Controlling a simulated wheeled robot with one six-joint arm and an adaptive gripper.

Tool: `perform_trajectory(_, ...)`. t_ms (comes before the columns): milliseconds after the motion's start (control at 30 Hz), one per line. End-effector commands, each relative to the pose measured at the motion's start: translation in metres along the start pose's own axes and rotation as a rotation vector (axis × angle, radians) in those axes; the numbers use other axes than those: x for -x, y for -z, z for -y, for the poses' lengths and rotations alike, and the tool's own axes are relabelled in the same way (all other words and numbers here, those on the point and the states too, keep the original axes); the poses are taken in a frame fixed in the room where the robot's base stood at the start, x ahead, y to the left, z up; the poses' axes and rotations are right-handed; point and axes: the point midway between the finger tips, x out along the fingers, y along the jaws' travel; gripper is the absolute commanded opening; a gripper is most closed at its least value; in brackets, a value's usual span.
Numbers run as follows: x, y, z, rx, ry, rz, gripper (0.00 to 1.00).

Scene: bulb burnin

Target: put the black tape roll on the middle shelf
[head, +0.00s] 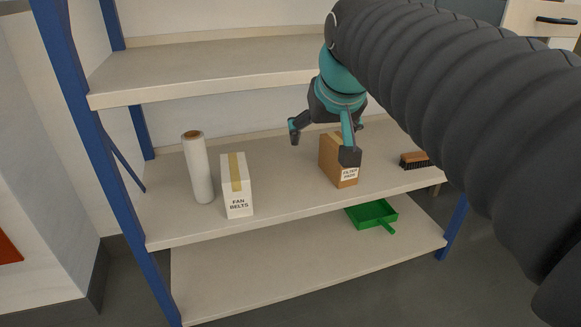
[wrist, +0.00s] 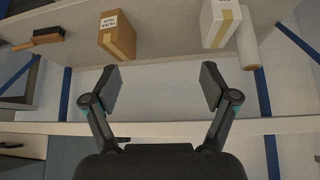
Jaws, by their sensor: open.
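I see no black tape roll in either view. The middle shelf (head: 280,195) is the pale board of a blue-framed rack, with several items on it. My gripper (head: 321,143) is open, with its fingers spread. In the head view it overlaps the brown filter box (head: 331,163); I cannot tell whether they touch there. In the wrist view my gripper (wrist: 162,88) has nothing between its fingers, and the filter box (wrist: 117,36) shows apart, beyond the left finger.
A wrap roll (head: 198,168) and a white fan belts box (head: 237,190) stand left on the middle shelf; a brush (head: 415,161) lies right. The top shelf (head: 200,68) looks bare where visible. A green dustpan (head: 371,214) lies on the bottom shelf (head: 290,270).

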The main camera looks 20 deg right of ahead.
Motion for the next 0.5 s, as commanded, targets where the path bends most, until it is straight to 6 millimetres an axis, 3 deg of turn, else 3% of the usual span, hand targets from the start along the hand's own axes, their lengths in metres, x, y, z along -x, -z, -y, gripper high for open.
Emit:
perform_trajectory(33,-0.006,-0.031,0.007,0.016,0.011,0.015,0.85)
perform_trajectory(100,-0.017,-0.069,0.014,0.034,0.023,0.036,0.85)
perform_trajectory(300,-0.048,-0.164,0.025,0.078,0.049,0.088,0.85)
perform_trajectory(400,-0.058,-0.193,0.027,0.092,0.057,0.104,0.85)
perform_trajectory(500,-0.064,-0.208,0.028,0.098,0.060,0.111,0.85)
